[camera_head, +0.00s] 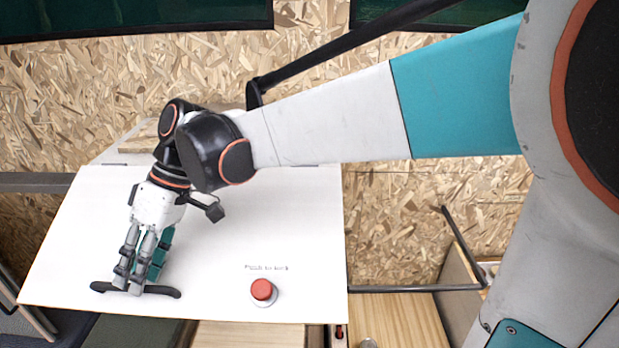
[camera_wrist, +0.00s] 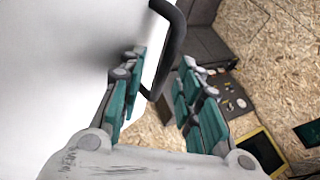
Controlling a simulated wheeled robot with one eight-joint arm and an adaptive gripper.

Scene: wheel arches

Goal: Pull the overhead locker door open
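The overhead locker door (camera_head: 220,240) is a broad white panel sloping down towards its lower edge. A black bar handle (camera_head: 166,291) sits near its lower left edge. A red button (camera_head: 263,289) is to the right of it, below small print that seems to read "Push to lock". My gripper (camera_head: 140,282) points down at the handle. In the wrist view, my gripper (camera_wrist: 163,62) has its fingers apart, with the handle (camera_wrist: 172,50) between them and the white door (camera_wrist: 50,60) on the left. A gap shows beside the right finger; contact with the left finger is unclear.
Chipboard walls (camera_head: 400,225) surround the locker. A dark bar (camera_head: 345,45) runs above my forearm. Wooden surfaces (camera_head: 400,318) lie below the door at the right. A dark seat-like block (camera_wrist: 205,50) and chipboard (camera_wrist: 270,50) show beyond the fingers in the wrist view.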

